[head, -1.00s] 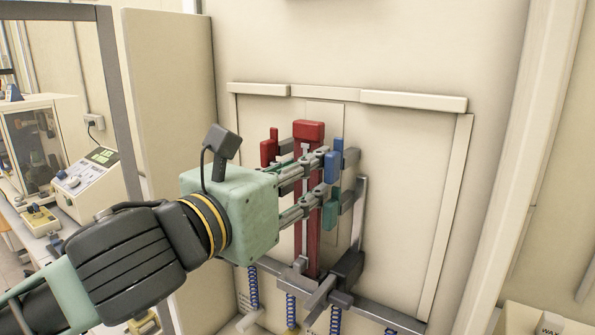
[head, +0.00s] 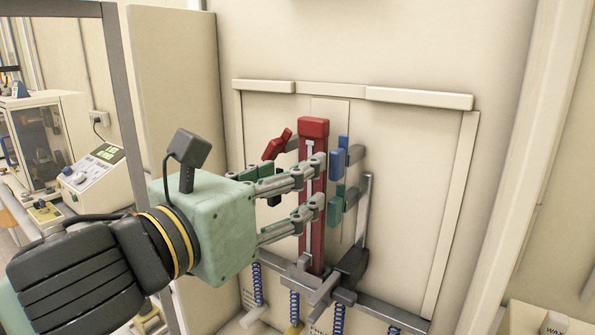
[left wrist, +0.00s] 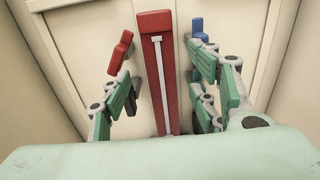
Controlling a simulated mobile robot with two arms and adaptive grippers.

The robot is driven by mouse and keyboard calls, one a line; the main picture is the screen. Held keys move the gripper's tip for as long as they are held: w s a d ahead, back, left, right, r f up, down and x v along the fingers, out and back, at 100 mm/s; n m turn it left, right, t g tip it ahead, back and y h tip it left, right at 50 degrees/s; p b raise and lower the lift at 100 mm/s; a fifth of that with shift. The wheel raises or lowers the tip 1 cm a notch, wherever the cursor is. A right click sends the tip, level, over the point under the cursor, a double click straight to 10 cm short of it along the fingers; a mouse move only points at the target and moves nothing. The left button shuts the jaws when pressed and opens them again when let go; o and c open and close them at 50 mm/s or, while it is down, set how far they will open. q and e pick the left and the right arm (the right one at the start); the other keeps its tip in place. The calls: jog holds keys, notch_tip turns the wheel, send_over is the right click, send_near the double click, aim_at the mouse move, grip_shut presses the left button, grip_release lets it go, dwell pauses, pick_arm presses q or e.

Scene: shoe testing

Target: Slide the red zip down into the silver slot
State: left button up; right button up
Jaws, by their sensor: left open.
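A tall red post (head: 313,190) with a red cap (head: 313,127) stands upright on the wall panel. A silver strip runs down its face, clear in the left wrist view (left wrist: 160,90). A small red handle (head: 276,146) sits left of the post, its top tilted toward the post; it also shows in the left wrist view (left wrist: 120,48). I cannot tell which red part is the zip. My left gripper (head: 297,186) is open in front of the post, with fingers on both sides of it in the left wrist view (left wrist: 165,100). My right gripper is not in view.
Grey brackets (head: 350,262) and a rail with blue springs (head: 294,306) lie below. A bench with instruments (head: 95,175) stands at the left.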

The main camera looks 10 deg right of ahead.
pick_arm(q)
jog(key=shift+v, duration=1.9)
jog(key=shift+w+a, duration=0.1)
